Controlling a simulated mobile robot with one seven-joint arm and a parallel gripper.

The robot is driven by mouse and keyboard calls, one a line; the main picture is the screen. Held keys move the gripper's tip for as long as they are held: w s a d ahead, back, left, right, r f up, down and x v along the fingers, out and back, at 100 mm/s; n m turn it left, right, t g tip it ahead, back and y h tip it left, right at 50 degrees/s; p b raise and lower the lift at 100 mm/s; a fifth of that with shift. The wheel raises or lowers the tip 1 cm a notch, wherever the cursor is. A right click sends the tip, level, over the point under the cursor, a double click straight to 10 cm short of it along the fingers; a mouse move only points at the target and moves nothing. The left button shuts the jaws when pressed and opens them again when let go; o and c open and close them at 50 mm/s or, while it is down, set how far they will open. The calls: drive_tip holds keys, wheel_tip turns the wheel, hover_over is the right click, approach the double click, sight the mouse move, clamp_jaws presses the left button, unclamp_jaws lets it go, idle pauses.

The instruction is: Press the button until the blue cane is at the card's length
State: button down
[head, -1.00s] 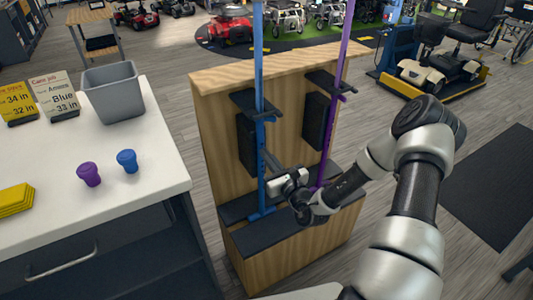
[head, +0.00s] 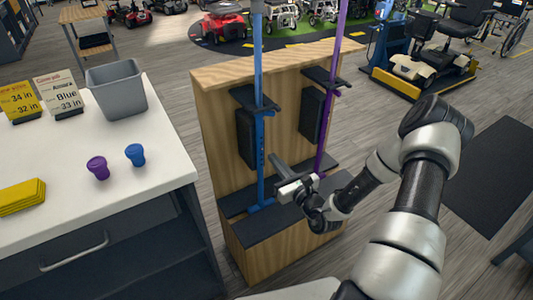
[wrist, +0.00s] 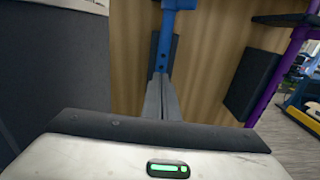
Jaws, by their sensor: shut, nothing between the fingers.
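The blue cane (head: 259,70) stands upright in the left place of a wooden stand, through a dark bracket. Its top runs out of the head view. Dark holes show on its lower shaft (wrist: 166,45) in the wrist view; I cannot make out the button. My gripper (head: 274,158) is shut and empty, its fingers pointing toward the lower shaft from the right, with a small gap in the head view. In the wrist view the fingers (wrist: 161,97) overlap the shaft's line. The white card (head: 59,92) on the counter reads "Blue 33 in".
A purple cane (head: 328,110) stands right of the blue one in the wooden stand (head: 225,90). The white counter (head: 60,150) at left holds a yellow card (head: 20,102), grey bin (head: 117,90), purple cup (head: 97,167), blue cup (head: 135,155) and yellow stack (head: 22,196).

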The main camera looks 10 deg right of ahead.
sight(262, 150)
drive_tip(key=v, duration=0.7)
drive_tip(key=shift+d+p, duration=0.25)
drive_tip(key=shift+p, duration=0.05)
drive_tip(key=shift+f, duration=0.2)
idle(0.7)
drive_tip(key=f+b, duration=0.1)
drive_tip(key=s+f+b, duration=0.1)
drive_tip(key=shift+f+b, duration=0.15)
drive_tip(key=shift+b, duration=0.25)
drive_tip(key=b+x, duration=0.3)
drive_tip(key=x, duration=1)
drive_tip(key=shift+w+a+f, duration=0.1)
drive_tip(key=shift+w+a, duration=0.05)
drive_tip(key=shift+w, duration=0.35)
